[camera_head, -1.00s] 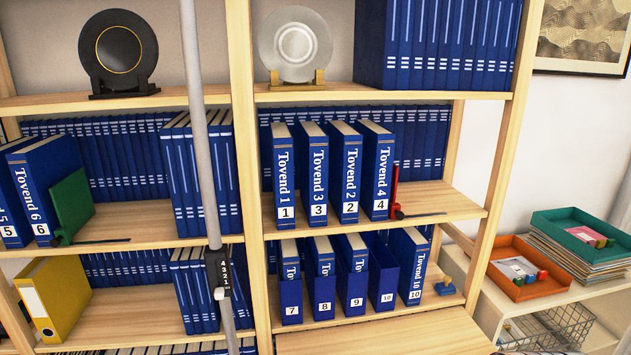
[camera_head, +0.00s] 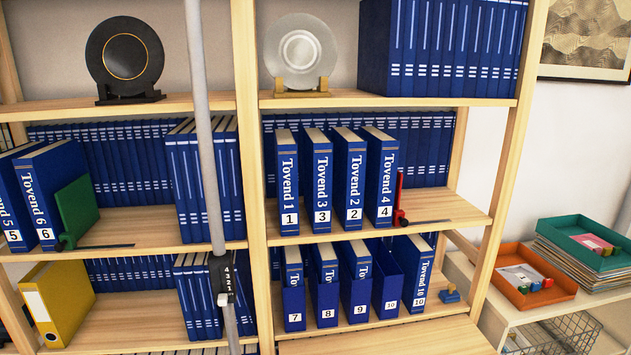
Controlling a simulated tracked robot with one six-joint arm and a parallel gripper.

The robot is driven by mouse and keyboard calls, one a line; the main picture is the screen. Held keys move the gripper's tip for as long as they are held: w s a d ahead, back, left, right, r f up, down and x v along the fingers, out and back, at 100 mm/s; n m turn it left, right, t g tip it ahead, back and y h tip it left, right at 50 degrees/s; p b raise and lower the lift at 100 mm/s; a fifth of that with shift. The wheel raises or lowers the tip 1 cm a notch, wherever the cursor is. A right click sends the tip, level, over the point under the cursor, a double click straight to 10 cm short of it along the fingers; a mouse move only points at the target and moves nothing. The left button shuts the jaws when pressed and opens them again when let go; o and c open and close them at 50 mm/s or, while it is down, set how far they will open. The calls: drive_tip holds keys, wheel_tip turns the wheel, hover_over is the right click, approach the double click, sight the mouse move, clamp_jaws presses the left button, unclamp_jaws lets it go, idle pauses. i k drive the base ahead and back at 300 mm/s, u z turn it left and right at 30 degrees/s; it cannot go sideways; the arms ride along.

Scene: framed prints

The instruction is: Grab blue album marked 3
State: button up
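The blue album marked 3 (camera_head: 320,180) stands upright on the middle shelf of the right bookcase. It is second from the left in a row of blue Tovend albums. Album 1 (camera_head: 287,182) is on its left and album 2 (camera_head: 351,180) on its right, with narrow gaps at the front. Album 4 (camera_head: 381,180) is at the right end, beside a red bookend (camera_head: 399,198). My gripper is not in view.
Several numbered blue boxes (camera_head: 325,300) stand on the shelf below. A grey vertical pole (camera_head: 203,130) crosses in front of the left bookcase. Orange (camera_head: 533,286) and teal (camera_head: 590,240) trays are at the right. The middle shelf is bare right of the red bookend.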

sight(317, 149)
drive_tip(key=k, duration=1)
drive_tip(key=u, duration=1.2)
drive_tip(key=i, duration=1)
drive_tip(key=u, duration=0.3)
